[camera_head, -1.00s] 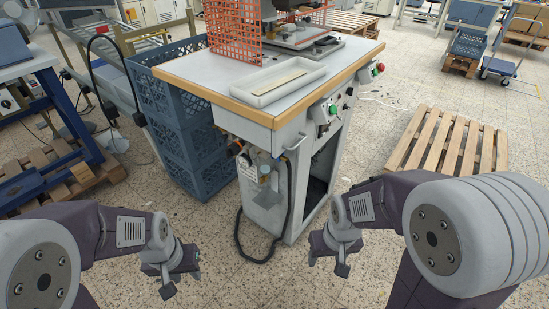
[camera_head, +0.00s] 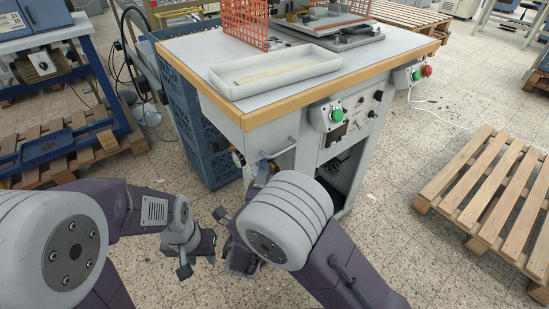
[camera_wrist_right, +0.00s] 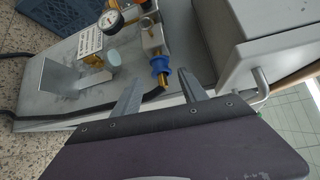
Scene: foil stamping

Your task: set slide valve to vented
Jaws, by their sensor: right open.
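In the right wrist view, a brass fitting with a blue sleeve (camera_wrist_right: 160,75), apparently the slide valve, sits on the machine's grey side panel (camera_wrist_right: 85,95), with a black hose at its end. My right gripper (camera_wrist_right: 166,62) is open, its two fingers pointing at the panel on either side of the blue sleeve. Nothing is held; contact cannot be told. In the head view my right arm hides the valve and much of that gripper. My left gripper (camera_head: 190,252) is low, left of the machine; its jaw opening is unclear.
A pressure gauge (camera_wrist_right: 110,18) and a pale round knob (camera_wrist_right: 112,57) are beside the valve. A metal handle (camera_wrist_right: 261,88) juts out near my right gripper. The stamping table (camera_head: 200,47) stands above, with blue crates (camera_head: 205,150) at its left. A pallet (camera_head: 490,190) lies right.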

